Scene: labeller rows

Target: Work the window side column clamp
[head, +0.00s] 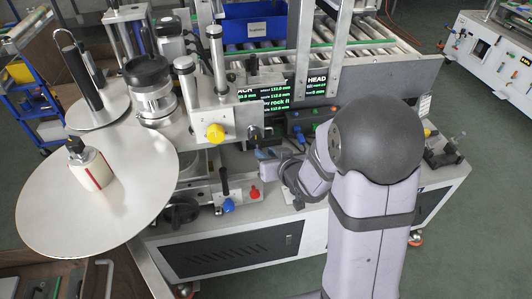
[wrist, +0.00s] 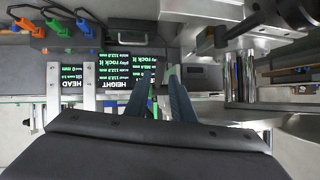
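I cannot tell for certain which part is the window side column clamp. In the head view, a yellow knob (head: 215,132) sits on the block by the upright steel columns (head: 217,62). Below it stand a black lever (head: 224,181), a blue knob (head: 228,206) and a red knob (head: 254,192). My gripper (head: 266,153) is in front of the machine, right of the yellow knob and below the displays. In the wrist view, my gripper's two dark fingers (wrist: 162,80) stand apart, with nothing clearly held. A dark block (wrist: 201,78) lies just beyond them, to the right.
Green-lettered displays (head: 273,98) hang above my gripper. Several orange and blue levers (wrist: 53,25) show at the wrist view's top left. A large white disc (head: 130,205) and label reel stand left. A roller conveyor (head: 385,52) and blue bin (head: 254,24) lie behind.

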